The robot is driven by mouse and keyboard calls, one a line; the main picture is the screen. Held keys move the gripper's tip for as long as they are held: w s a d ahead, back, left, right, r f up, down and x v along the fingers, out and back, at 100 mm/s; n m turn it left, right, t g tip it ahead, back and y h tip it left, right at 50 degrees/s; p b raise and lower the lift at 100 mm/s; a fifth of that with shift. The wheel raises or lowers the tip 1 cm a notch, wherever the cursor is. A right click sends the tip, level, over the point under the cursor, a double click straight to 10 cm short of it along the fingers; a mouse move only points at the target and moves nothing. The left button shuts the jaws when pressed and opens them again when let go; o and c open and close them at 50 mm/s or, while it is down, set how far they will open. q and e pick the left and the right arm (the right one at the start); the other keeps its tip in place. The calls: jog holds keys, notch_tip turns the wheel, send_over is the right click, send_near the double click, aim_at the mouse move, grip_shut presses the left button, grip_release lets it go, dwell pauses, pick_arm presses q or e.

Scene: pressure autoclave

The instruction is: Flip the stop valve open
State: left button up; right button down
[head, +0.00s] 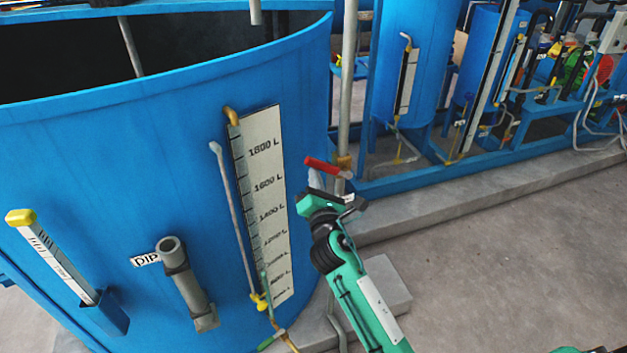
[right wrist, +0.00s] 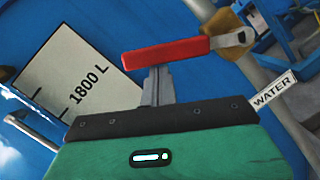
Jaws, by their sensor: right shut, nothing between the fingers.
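The stop valve's red lever handle (head: 321,166) is beside the blue tank, on a vertical pipe. In the right wrist view the red handle (right wrist: 166,52) lies nearly level, its free end to the left. A grey metal piece joins its right end to the brass-coloured valve body (right wrist: 226,34). My right gripper (head: 315,183) is just below the handle in the head view. In the right wrist view its fingers (right wrist: 156,84) are shut and empty, with tips at the handle's lower edge. I cannot tell whether they touch it. My left gripper is not in view.
The large open blue tank (head: 110,150) with a white litre scale (head: 265,190) stands left of my right arm. A "WATER" label (right wrist: 272,90) is near the pipe. A low concrete step (head: 470,180) bears blue-framed equipment behind. The floor at right is clear.

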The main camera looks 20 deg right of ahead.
jog(key=d+r+m+g+h+p, duration=0.1)
jog(key=d+r+m+g+p, duration=0.1)
jog(key=d+r+m+p, duration=0.4)
jog(key=shift+d+r+m+g+p, duration=0.35)
jog(key=shift+d+m+p, duration=0.25)
jog(key=shift+m+p, duration=2.1)
jog(key=shift+w+m+b, duration=0.1)
jog(key=shift+m+b, duration=0.25)
jog(key=shift+m, duration=0.05)
